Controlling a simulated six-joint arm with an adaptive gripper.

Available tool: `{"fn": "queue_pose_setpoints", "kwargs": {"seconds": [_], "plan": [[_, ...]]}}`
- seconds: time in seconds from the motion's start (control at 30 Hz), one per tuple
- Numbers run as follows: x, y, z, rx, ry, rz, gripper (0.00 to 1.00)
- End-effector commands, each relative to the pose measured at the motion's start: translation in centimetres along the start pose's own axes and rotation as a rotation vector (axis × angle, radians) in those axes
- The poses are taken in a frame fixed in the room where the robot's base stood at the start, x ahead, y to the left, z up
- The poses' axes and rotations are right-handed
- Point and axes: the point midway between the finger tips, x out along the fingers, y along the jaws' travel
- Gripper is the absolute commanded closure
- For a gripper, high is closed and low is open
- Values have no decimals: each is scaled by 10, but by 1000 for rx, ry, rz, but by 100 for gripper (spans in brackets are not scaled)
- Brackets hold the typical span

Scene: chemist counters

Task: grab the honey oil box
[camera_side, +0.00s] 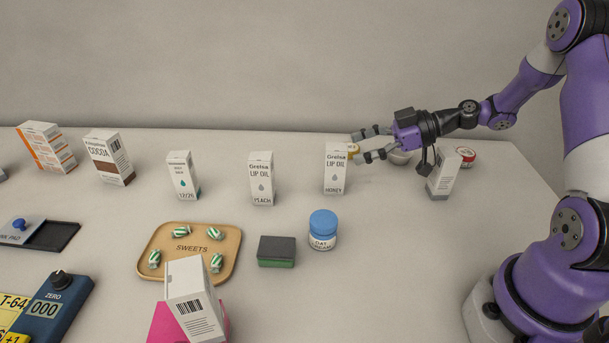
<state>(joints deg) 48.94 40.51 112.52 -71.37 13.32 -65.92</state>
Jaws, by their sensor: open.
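The honey oil box (335,175) is a small upright white carton labelled "Greisa LIP OIL HONEY", with a drop mark. It stands on the counter right of the picture's middle. My gripper (355,146) comes in from the right, level with the box's upper part. Its fingers are open and point left, with the tips at the box's top right edge. I cannot tell whether they touch it or are in front of or behind it. A similar "LIP OIL PEACH" box (261,179) stands to its left.
A blue-lidded day cream jar (323,230) stands in front of the honey box. A dark green-based block (277,251) and a sweets tray (229,236) lie front left. The counter's right front is clear.

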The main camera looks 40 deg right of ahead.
Motion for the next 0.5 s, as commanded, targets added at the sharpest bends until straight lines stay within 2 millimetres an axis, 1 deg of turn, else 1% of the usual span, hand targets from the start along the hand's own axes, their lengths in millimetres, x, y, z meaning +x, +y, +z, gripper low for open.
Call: {"fn": "queue_pose_setpoints", "kwargs": {"seconds": [0.03, 0.1, 0.33, 0.5], "plan": [[3, 0, 6, 3, 0, -2, 22], [8, 0, 10, -1, 0, -2, 22], [32, -1, 10, -3, -1, -5, 22], [62, -2, 10, -4, -2, -7, 22]]}}
